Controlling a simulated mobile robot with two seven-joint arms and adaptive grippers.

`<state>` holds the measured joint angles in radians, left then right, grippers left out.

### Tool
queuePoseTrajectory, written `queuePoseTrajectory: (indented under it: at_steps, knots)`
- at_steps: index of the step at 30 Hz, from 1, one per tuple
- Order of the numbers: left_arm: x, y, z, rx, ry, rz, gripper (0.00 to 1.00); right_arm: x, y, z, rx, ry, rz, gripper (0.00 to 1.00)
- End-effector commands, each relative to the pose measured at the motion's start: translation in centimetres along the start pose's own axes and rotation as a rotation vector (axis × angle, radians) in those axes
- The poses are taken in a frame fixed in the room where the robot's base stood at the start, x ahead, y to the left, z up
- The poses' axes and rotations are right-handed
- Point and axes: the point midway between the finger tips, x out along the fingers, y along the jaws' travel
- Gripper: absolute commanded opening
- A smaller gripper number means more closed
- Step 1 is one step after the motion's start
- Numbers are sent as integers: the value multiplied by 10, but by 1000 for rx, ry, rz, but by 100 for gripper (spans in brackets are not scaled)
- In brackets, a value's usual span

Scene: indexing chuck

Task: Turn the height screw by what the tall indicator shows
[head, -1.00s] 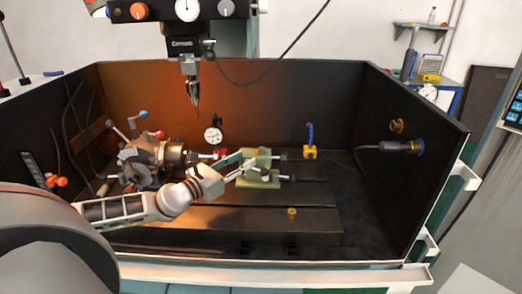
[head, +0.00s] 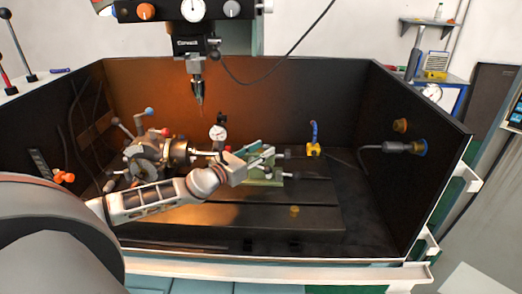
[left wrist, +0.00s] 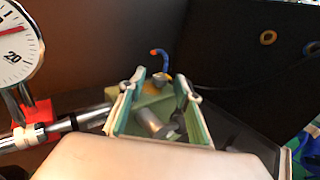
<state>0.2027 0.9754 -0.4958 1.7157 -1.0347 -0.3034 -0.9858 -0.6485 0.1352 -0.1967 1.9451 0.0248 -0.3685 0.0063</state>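The green tailstock block (head: 266,181) stands on the dark machine table, right of the chuck (head: 150,158). My left gripper (head: 270,154) is over it, and also shows in the left wrist view (left wrist: 158,104). Its green-lined fingers are apart. A grey cylindrical knob (left wrist: 154,124) shows between them; I cannot tell if it is touched. I cannot tell for sure which part is the height screw. A white dial indicator (head: 218,132) stands behind the arm. In the left wrist view the dial (left wrist: 14,48) is cut off, with a red needle and a "20". My right gripper is not in view.
A spindle with a pointed tool (head: 198,88) hangs above the table. A yellow piece with a blue hose (head: 313,149) stands at the back right. A small brass piece (head: 294,211) lies on the front table. Dark enclosure walls (head: 418,180) surround the work area.

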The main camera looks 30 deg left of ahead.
Motion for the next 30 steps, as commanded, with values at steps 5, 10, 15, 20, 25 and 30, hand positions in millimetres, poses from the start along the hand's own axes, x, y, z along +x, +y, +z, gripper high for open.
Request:
queuePoseTrajectory:
  at_steps: [5,10,15,20,25,30]
  knots:
    - [0,0,0,0,0,0,12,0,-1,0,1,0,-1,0]
    - [0,0,0,0,0,0,0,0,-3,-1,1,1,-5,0]
    - [0,0,1,-1,-1,6,0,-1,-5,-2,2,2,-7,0]
    - [0,-1,0,-2,0,29,0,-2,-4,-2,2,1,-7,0]
    - [0,-3,1,-2,-1,81,0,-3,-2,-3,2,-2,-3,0]
    - [1,-6,1,-4,-1,160,0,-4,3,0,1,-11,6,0]
